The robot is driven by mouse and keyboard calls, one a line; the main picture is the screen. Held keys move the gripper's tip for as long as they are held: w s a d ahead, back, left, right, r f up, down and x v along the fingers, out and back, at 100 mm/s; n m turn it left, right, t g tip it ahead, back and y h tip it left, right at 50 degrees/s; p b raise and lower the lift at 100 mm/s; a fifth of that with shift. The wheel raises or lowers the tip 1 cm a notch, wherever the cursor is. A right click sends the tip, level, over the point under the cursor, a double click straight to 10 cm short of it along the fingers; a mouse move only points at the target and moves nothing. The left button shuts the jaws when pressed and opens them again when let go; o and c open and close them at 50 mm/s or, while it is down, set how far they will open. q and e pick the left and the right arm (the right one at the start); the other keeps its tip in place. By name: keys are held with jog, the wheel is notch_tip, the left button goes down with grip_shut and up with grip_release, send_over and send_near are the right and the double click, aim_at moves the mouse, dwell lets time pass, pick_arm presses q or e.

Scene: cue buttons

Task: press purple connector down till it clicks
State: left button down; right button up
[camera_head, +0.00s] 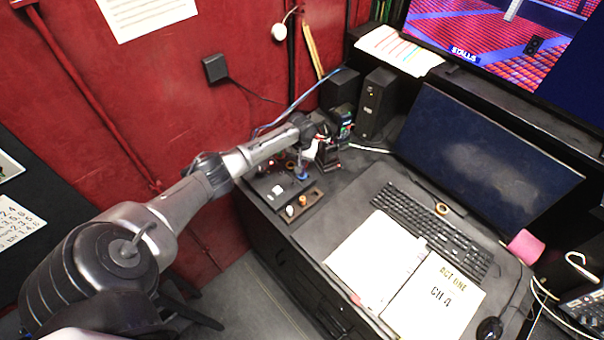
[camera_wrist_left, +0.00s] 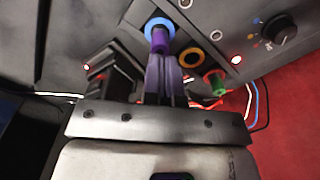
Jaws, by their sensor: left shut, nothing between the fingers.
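The purple connector (camera_wrist_left: 160,41) stands in a blue ring (camera_wrist_left: 161,24) on the grey panel, at the upper middle of the left wrist view. How deep it sits is hard to tell. My left gripper (camera_wrist_left: 164,62) is shut and empty, its fingertips right beside the connector; I cannot tell whether they touch it. In the head view my left gripper (camera_head: 308,152) is over the small panel at the back left of the desk, where the purple connector cannot be made out.
An orange ring (camera_wrist_left: 190,58) and a green connector (camera_wrist_left: 215,84) are to the right, with a black knob (camera_wrist_left: 279,31) beyond. Loose cables (camera_wrist_left: 258,103) run at the right. In the head view, a keyboard (camera_head: 428,231) and an open binder (camera_head: 376,256) cover the desk.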

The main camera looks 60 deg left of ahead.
pick_arm(q)
jog(key=shift+f+b, duration=0.5)
jog(key=shift+f, duration=0.7)
dwell(0.4)
jog(key=shift+r, duration=0.15)
jog(key=shift+r+p, duration=0.2)
jog(key=shift+p, duration=0.15)
notch_tip(320, 180, up, 6)
jog(key=p, duration=0.7)
jog(key=shift+r, duration=0.25)
jog(key=shift+m, duration=0.3)
